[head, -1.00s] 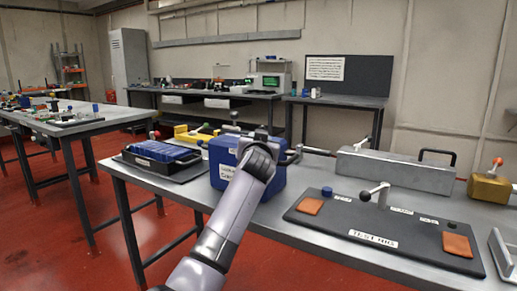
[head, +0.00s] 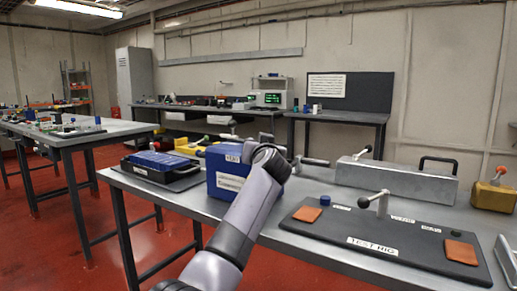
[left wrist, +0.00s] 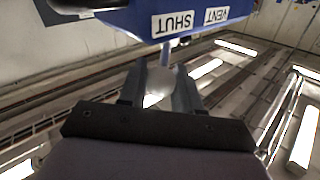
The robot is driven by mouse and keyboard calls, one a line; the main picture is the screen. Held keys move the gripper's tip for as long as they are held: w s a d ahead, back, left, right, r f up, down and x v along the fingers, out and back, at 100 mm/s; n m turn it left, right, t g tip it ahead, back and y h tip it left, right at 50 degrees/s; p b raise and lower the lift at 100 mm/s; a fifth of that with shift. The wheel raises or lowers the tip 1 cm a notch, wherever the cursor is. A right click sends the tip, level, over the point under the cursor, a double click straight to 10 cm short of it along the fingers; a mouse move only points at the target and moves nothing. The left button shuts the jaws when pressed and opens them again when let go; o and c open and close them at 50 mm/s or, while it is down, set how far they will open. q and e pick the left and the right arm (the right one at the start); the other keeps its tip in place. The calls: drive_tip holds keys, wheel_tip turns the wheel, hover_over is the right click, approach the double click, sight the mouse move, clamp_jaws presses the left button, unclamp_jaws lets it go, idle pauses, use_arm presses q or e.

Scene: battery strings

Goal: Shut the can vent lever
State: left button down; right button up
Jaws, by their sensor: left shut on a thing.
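The blue can (head: 224,178) stands on the near bench, its right part hidden behind my left arm. In the left wrist view its blue underside or edge (left wrist: 130,18) crosses the top, with white labels reading SHUT and VENT. A pale lever stem (left wrist: 165,55) comes down from near the SHUT label into my left gripper (left wrist: 160,88). The gripper is shut on this lever, with a light rounded end showing between the fingers. In the head view my arm hides these fingers and the lever. My right gripper is in neither view.
Left of the can is a black tray with a blue battery block (head: 160,160). Right of it lie a dark test rig board (head: 345,225) with a small lever, a long grey box (head: 395,180) and a yellow-brown box (head: 492,196). A yellow item (head: 200,148) is behind.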

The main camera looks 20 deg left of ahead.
use_arm(q)
drive_tip(key=shift+d, duration=0.2)
drive_tip(key=c, duration=0.8)
unclamp_jaws()
drive_tip(key=v, duration=0.7)
drive_tip(key=shift+s+d, duration=0.1)
